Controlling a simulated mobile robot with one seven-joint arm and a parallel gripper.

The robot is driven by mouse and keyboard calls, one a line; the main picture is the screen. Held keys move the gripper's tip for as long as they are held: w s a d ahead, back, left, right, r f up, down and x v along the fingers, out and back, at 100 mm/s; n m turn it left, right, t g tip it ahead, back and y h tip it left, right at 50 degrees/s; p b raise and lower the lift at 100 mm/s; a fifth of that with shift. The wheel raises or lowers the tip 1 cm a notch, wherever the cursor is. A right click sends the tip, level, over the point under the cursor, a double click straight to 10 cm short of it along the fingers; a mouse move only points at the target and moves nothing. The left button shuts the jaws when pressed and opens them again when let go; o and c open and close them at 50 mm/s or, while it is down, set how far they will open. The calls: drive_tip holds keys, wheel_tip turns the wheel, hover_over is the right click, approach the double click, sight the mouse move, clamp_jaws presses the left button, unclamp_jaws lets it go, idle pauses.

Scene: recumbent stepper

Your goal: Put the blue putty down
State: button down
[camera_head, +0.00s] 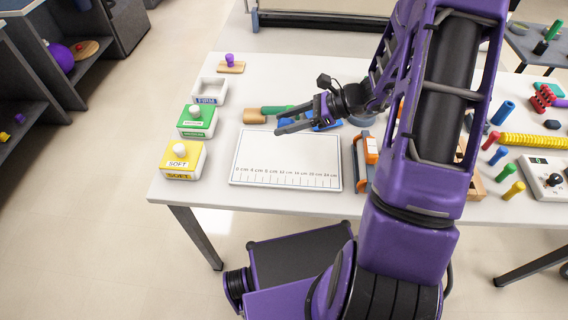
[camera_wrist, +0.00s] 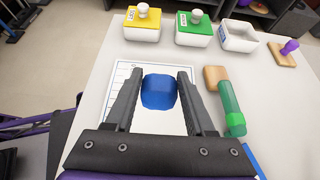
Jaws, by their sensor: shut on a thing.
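The blue putty (camera_wrist: 158,92) is a rounded blue lump between the two dark fingers of my gripper (camera_wrist: 160,72) in the wrist view. My gripper is shut on it. In the wrist view the putty appears over the white board marked in centimetres (camera_wrist: 123,74). In the head view my gripper (camera_head: 278,124) is above the far edge of that board (camera_head: 287,155).
Yellow "SOFT" (camera_head: 183,161), green (camera_head: 197,122) and open white "FIRM" (camera_head: 210,91) containers line the table's left side. A green-handled wooden tool (camera_wrist: 230,110) lies close to my gripper. An orange-and-blue device (camera_head: 362,160) stands right of the board. The board's front is clear.

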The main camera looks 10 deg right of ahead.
sight(288, 157)
drive_tip(key=shift+s+d, duration=0.1)
drive_tip(key=shift+s, duration=0.25)
drive_tip(key=shift+s+f+b, duration=0.15)
drive_tip(key=shift+f+b, duration=0.6)
drive_tip(key=shift+f, duration=4.3)
drive_tip(key=shift+c, duration=1.3)
unclamp_jaws()
drive_tip(key=shift+d+r, duration=0.25)
drive_tip(key=p+v, duration=0.1)
drive_tip(key=v, duration=1)
drive_tip(key=shift+s+d+r, duration=0.1)
drive_tip(key=shift+s+d, duration=0.05)
drive_tip(key=shift+d, duration=0.1)
